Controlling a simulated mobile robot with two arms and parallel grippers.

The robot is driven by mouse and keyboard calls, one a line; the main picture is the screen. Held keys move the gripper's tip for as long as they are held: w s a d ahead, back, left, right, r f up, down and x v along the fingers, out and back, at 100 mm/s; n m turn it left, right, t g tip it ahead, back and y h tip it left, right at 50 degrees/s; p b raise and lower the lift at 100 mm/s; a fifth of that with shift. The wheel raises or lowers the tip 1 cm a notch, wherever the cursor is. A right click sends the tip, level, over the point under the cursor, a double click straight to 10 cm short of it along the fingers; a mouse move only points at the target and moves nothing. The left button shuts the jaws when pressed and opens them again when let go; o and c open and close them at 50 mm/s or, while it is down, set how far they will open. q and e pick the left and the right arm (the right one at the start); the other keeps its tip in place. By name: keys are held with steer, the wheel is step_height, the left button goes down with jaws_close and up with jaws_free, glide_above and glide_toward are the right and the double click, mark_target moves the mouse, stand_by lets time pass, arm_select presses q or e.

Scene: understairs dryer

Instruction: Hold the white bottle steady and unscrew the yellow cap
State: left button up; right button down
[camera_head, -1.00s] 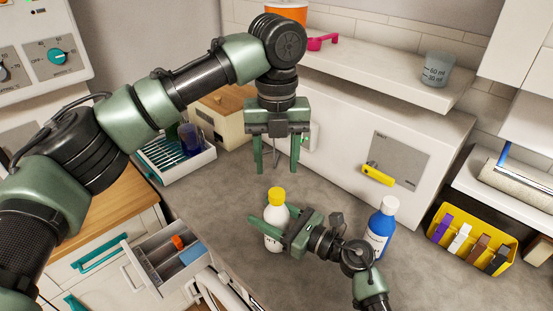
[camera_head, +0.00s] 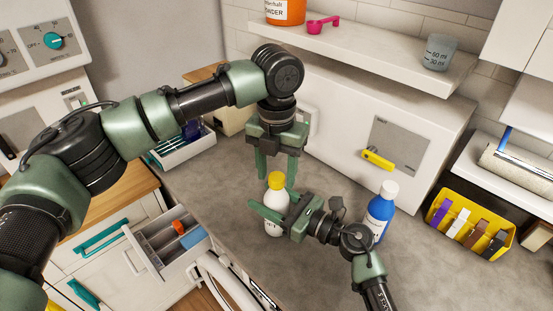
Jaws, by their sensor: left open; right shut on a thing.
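The white bottle (camera_head: 276,212) stands upright on the grey countertop with its yellow cap (camera_head: 276,180) on top. My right gripper (camera_head: 273,213) comes in from the right and is shut on the bottle's body. My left gripper (camera_head: 276,180) points down from above, open, with its fingertips at about the height of the cap in the picture. One finger shows left of the cap and the other to its right. I cannot tell whether either touches the cap.
A blue bottle (camera_head: 379,212) with a white cap stands close behind my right gripper. A yellow bin (camera_head: 470,228) with several clips is at the right. An open drawer (camera_head: 170,243) is at the lower left. A shelf (camera_head: 390,63) hangs over the white box.

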arm_select(q)
steer(key=shift+f, duration=0.25)
jaws_close()
